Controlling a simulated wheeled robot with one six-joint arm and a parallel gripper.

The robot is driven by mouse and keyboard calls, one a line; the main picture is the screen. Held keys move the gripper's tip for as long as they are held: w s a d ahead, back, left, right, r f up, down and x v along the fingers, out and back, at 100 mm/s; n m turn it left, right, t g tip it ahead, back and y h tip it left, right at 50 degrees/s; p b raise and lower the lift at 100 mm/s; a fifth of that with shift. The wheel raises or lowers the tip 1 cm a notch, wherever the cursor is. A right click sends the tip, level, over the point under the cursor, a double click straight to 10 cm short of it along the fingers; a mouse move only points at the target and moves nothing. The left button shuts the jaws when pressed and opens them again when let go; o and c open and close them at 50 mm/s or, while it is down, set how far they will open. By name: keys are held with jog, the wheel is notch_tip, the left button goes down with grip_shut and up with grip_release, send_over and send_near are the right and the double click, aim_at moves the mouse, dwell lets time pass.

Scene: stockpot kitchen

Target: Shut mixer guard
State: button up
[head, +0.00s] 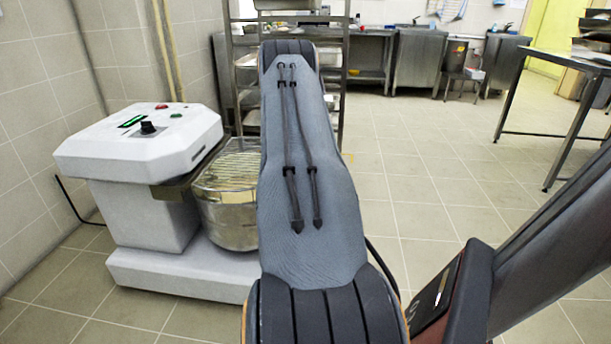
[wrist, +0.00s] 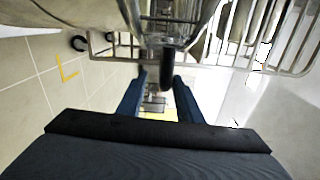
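The white mixer (head: 140,150) stands at the left in the head view, with a steel bowl (head: 228,225) at its right side. The wire guard (head: 232,168) shows over the bowl; its right part is hidden behind my arm, so how far it stands open is unclear. In the wrist view, guard bars (wrist: 292,30) cross the top, near a shiny curved steel surface. A dark handle-like bar (wrist: 167,70) hangs from the guard, between the tips of my gripper (wrist: 160,78). The fingers are apart, with a gap beside the bar. The head view hides my gripper.
A metal rack (head: 335,100) stands behind my arm. Steel counters (head: 415,60) line the back wall, and a steel table (head: 560,60) stands at the right. The tiled floor (head: 430,180) between them is clear. A tiled wall is close behind the mixer.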

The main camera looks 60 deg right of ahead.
jog(key=v, duration=0.3)
jog(key=shift+s+a, duration=0.1)
jog(key=shift+a, duration=0.15)
dwell(0.4)
